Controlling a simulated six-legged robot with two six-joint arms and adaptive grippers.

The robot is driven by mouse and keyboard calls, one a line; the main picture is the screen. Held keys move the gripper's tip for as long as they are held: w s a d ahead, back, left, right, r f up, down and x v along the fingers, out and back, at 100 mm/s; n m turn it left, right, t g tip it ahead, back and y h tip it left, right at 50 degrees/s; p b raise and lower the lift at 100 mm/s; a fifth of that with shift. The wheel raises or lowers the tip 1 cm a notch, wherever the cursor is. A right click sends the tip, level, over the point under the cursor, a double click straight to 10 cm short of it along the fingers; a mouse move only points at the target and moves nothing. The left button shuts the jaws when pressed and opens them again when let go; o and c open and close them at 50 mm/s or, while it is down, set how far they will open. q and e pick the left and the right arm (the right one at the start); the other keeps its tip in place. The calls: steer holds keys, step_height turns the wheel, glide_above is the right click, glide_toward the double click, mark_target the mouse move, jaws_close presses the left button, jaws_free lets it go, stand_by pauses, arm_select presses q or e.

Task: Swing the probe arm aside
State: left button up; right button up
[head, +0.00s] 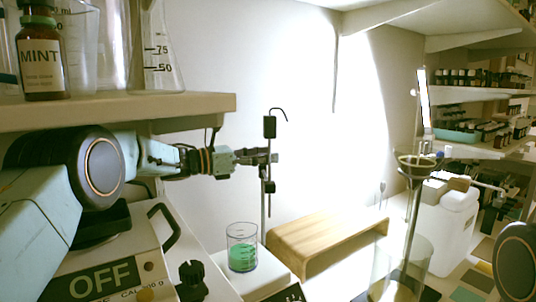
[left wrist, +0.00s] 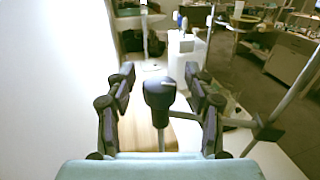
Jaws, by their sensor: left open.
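The probe stand's thin upright rod (head: 264,205) rises behind the beaker in the head view, with a black block and a hooked wire at its top. My left gripper (head: 268,157) is level with the upper part of this rod, its fingers overlapping it in the picture. In the left wrist view my left gripper (left wrist: 161,92) is open, with a dark probe head (left wrist: 160,92) between its fingers. The fingers look apart from it. A thin bar runs right from there towards a slanted rod (left wrist: 290,93).
A beaker of green liquid (head: 242,256) stands on a white plate below my left gripper. A wooden riser (head: 320,240), a white jug (head: 447,230) and a funnel (head: 417,161) are to the right. A shelf (head: 130,108) with glassware and a MINT bottle (head: 41,58) overhangs my left arm.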

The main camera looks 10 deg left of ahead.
arm_select(q)
steer(key=shift+w+f, duration=0.2)
steer(key=shift+w, duration=0.05)
steer(key=shift+s+a+r, duration=0.15)
steer(key=shift+s+r, duration=0.25)
steer(key=shift+s, duration=0.15)
steer(key=c, duration=0.5)
steer(key=shift+w+f, duration=0.3)
steer(key=shift+w, duration=0.05)
steer(key=shift+c, duration=1.3)
jaws_close()
steer(key=shift+f, duration=0.1)
